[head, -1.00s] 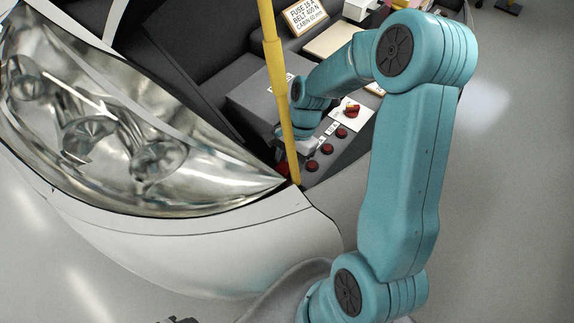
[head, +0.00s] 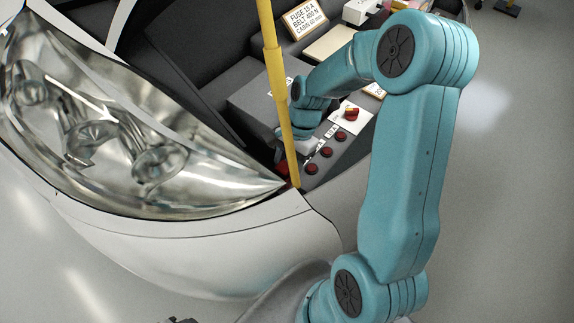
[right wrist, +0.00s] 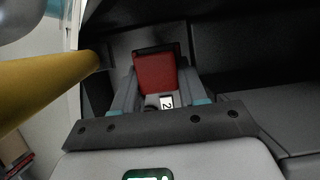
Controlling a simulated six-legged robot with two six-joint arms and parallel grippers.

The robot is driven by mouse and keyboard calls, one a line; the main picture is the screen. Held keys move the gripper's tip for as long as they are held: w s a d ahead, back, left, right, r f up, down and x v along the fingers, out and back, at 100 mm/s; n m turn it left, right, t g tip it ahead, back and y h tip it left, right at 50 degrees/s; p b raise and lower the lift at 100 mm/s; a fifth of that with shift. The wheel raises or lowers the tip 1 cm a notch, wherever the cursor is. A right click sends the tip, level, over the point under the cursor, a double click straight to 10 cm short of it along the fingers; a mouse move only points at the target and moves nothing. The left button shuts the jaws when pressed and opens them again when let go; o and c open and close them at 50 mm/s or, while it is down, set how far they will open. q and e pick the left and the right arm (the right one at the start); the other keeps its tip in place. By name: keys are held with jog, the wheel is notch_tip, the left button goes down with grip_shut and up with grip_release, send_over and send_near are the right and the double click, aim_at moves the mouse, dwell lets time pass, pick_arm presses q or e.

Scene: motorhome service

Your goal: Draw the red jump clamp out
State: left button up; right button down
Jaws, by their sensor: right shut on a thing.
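The red jump clamp (right wrist: 153,73) is between the two fingers of my right gripper (right wrist: 158,88) in the right wrist view. The fingers are shut on its sides. In the head view my right gripper (head: 288,150) is low in the engine bay behind the yellow post, and a little red (head: 283,169) shows below it, partly hidden by the post. What the clamp's far end touches cannot be seen. My left gripper does not show clearly in either view.
The yellow post (head: 277,90) stands close to my right gripper. The headlight (head: 95,130) and white front panel (head: 230,245) lie in front. Several red round knobs (head: 326,152) and a red-and-yellow switch (head: 351,113) are to the right. A sign (head: 305,18) stands behind.

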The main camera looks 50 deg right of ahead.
notch_tip(320, 180, up, 3)
jog(key=shift+f+p, duration=0.2)
jog(key=shift+p, duration=0.65)
jog(key=shift+f, duration=0.1)
jog(key=shift+d, duration=0.2)
